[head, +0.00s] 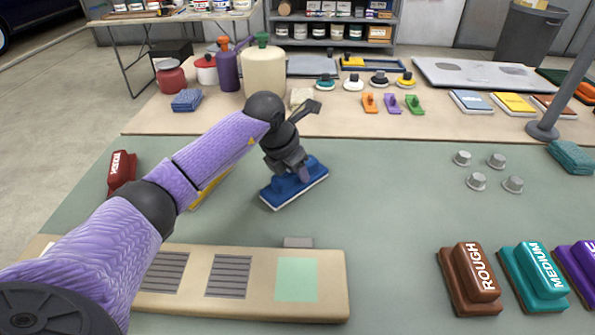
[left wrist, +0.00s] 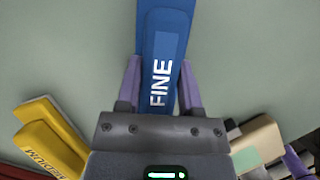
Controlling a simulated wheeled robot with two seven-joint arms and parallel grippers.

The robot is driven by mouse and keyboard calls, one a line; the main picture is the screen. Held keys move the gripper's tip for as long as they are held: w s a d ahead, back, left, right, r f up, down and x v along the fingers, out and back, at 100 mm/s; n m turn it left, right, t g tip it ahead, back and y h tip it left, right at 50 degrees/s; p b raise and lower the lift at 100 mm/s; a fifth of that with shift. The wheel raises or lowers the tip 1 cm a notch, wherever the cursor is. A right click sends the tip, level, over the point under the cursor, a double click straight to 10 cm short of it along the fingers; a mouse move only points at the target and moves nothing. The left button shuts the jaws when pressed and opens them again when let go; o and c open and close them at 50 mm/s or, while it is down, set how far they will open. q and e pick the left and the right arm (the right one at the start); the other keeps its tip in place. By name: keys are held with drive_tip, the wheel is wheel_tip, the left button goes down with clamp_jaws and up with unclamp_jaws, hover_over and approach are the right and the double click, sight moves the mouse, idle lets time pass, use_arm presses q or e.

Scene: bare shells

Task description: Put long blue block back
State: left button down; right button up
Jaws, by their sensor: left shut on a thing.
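The long blue block (head: 312,183), marked FINE, is at the middle of the green mat in the head view. My left gripper (head: 290,172) is shut on its raised grip from above. In the left wrist view the blue block (left wrist: 163,45) runs away from me between the two purple fingers of my left gripper (left wrist: 157,85). I cannot tell whether its underside touches the mat or is slightly above it. A long yellow block (head: 208,190) lies partly hidden behind my left arm; it also shows in the left wrist view (left wrist: 50,140). My right gripper is not in view.
A red block (head: 122,170) lies at the mat's left. A beige panel (head: 335,285) with slots lies in front. Brown ROUGH (head: 470,278) and teal MEDIUM (head: 535,275) blocks stand front right. Several grey knobs (head: 476,181) stand right. The mat (head: 390,215) right of the blue block is clear.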

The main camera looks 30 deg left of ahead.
use_arm(q)
drive_tip(key=shift+c, duration=1.2)
unclamp_jaws()
drive_tip(key=shift+r, duration=0.1)
drive_tip(key=p+v, duration=0.4)
drive_tip(key=v, duration=0.8)
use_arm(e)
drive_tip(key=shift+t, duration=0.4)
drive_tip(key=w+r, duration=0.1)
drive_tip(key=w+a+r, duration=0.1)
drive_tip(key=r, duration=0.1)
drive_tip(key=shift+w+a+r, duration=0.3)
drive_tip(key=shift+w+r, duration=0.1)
use_arm(q)
drive_tip(key=shift+s, duration=0.1)
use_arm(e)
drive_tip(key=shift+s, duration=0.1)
